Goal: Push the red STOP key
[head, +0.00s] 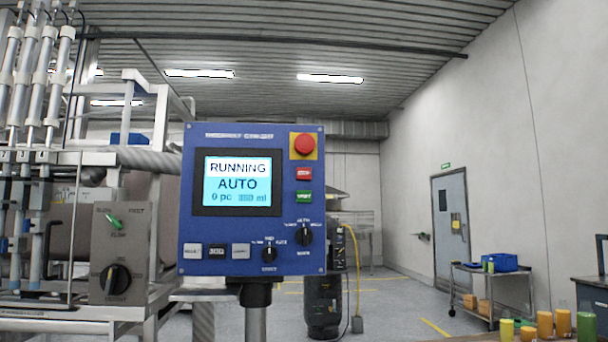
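The blue control panel (230,240) stands upright on a post in the middle of the head view. A green key (304,197) sits just under the red key. The screen (237,182) reads RUNNING, AUTO and a count that looks like 0 pc. Neither of my grippers shows in the head view.
Filler machinery (60,200) with a grey switch box (119,250) stands left of the panel. Several yellow, orange and green containers (545,325) stand at the lower right. A cart with a blue bin (489,262) is farther back. The space before the panel looks clear.

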